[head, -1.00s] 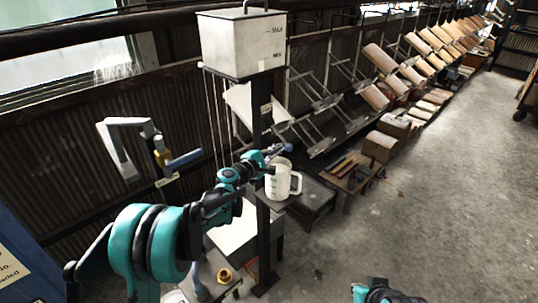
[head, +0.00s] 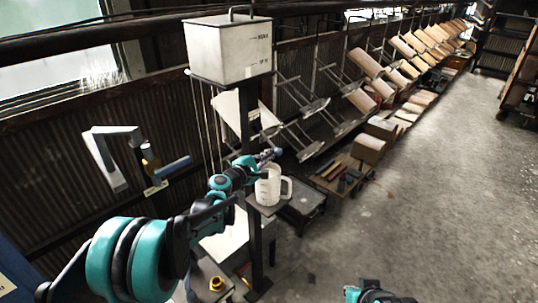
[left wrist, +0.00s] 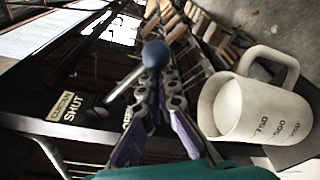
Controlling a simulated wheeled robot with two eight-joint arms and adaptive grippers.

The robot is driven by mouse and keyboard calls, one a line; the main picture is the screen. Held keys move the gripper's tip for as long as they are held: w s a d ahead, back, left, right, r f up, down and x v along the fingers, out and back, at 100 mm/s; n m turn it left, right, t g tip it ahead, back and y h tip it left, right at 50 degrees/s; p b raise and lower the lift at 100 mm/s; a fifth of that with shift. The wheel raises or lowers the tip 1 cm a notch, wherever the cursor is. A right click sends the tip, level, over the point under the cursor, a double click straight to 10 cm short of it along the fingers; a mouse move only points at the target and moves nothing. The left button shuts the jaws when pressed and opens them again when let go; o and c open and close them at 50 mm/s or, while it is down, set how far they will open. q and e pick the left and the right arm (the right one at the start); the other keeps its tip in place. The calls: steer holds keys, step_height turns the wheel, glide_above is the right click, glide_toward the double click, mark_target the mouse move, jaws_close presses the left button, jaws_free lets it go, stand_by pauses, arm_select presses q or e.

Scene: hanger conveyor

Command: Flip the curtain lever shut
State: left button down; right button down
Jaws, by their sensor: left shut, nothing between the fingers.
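The curtain lever (left wrist: 127,82) is a pale rod with a blue ball knob (left wrist: 155,53). Its knob also shows in the head view (head: 277,152), just beyond my gripper. A black panel carries a yellow "CURTAIN SHUT" label (left wrist: 65,107) left of the rod; a second label near the fingers is partly hidden. My left gripper (head: 262,160) is shut and empty. In the left wrist view its fingertips (left wrist: 154,82) meet close behind the knob, overlapping it in the picture; I cannot tell whether they touch. My right gripper's fingers are out of view.
A white measuring jug (head: 268,188) stands on a small shelf close below my left gripper. A white tank (head: 228,50) sits above on a dark post (head: 255,235). A crank with a blue handle (head: 175,167) is at the left. The floor at the right is clear.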

arm_select(q)
steer(key=shift+r, duration=0.1)
step_height(320, 180, up, 9)
steer(key=s+d+n+g+h+p, duration=0.1)
steer(key=n+g+p, duration=0.1)
steer(key=n+p, duration=0.4)
steer(key=shift+d+n, duration=0.15)
steer(key=shift+n, duration=1.35)
steer(key=shift+r, duration=0.2)
